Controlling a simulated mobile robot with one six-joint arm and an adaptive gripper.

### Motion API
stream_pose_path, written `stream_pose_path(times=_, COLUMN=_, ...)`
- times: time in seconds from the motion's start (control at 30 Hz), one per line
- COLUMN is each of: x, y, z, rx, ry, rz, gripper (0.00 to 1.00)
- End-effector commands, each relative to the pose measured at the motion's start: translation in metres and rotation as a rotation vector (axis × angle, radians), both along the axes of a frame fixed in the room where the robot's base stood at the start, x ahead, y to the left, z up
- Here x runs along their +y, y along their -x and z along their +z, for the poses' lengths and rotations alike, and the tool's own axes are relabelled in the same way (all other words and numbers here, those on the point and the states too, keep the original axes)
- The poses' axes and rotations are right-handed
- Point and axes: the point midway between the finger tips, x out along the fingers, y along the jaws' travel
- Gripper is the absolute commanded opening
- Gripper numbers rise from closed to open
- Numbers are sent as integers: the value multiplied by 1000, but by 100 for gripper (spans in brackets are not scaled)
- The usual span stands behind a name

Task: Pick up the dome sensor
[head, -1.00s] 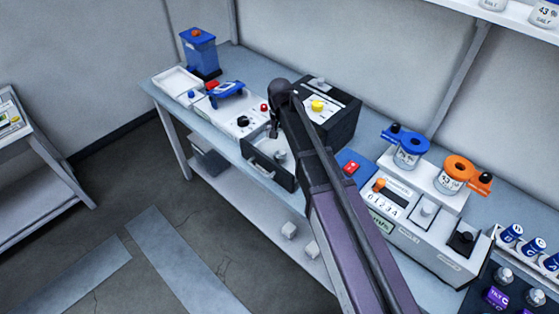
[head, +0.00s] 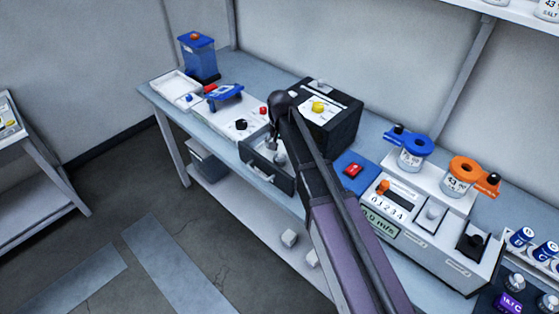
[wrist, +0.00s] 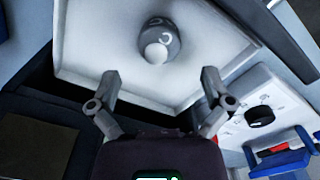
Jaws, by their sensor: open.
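The dome sensor (wrist: 158,42), a grey round body with a pale dome and white markings, lies in the white-floored open drawer (wrist: 95,45). In the head view the dome sensor (head: 280,158) shows as a small pale shape inside the drawer (head: 284,182), partly hard to make out. My gripper (wrist: 161,78) is open and empty, with its fingers spread wide. The sensor sits beyond the fingertips, roughly centred between them. In the head view my gripper (head: 271,141) hangs over the drawer, and my arm hides part of the dark cabinet behind it.
The black cabinet (head: 343,128) with a yellow knob stands behind the drawer. Left of it are a white panel with a black knob (head: 241,124) and a blue bin (head: 198,60). To the right are a red button on a blue plate (head: 353,170) and a white instrument (head: 415,232).

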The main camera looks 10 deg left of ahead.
Motion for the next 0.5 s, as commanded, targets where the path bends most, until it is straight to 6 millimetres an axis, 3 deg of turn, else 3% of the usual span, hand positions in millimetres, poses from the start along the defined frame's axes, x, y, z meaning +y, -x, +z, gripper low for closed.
stream_pose_path(times=0.27, x=0, y=0, z=-8, rx=0, ry=0, rz=1, gripper=100)
stream_pose_path(times=0.5, x=0, y=1, z=-26, rx=0, ry=0, rz=1, gripper=100)
